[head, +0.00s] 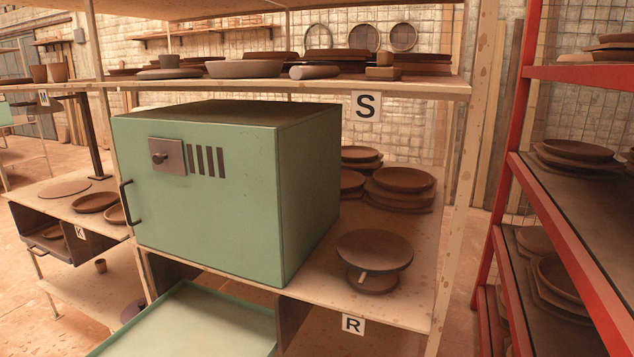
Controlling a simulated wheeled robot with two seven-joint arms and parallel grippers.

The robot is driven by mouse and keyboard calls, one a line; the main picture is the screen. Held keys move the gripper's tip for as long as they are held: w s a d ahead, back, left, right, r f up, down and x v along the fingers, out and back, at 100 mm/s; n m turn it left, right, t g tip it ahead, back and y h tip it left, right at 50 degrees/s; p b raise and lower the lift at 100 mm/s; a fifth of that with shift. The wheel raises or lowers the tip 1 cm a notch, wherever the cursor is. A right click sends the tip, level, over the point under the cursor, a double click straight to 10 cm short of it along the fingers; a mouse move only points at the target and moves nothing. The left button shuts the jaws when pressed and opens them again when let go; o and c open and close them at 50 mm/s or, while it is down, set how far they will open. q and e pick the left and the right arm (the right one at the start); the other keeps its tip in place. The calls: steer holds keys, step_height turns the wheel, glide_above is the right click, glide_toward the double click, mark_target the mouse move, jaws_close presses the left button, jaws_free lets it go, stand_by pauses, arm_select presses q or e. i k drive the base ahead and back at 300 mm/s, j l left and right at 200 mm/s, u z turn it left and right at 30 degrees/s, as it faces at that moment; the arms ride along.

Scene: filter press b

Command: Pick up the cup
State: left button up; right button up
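Several cup-like vessels are in the head view, and I cannot tell which one the task means. Two brown cups, one on the left (39,73) and one on the right (57,71), stand side by side on the upper left shelf. Neither of my grippers is in view.
A green box with a door (225,190) fills the middle shelf. Stacked plates (400,183) and a round plate on a small base (374,250) stand right of it. A pale green tray (200,325) juts out below. A red rack (575,240) stands at right.

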mark_target(38, 73)
steer(key=u, duration=1.15)
steer(key=i+j+u, duration=0.25)
steer(key=i+j, duration=0.15)
steer(key=i+j+u, duration=0.3)
steer(key=i, duration=0.35)
steer(key=i+j+u, duration=0.1)
steer(key=i+u, duration=0.15)
steer(key=i, duration=0.3)
steer(key=i+u, duration=0.25)
steer(key=i, duration=0.3)
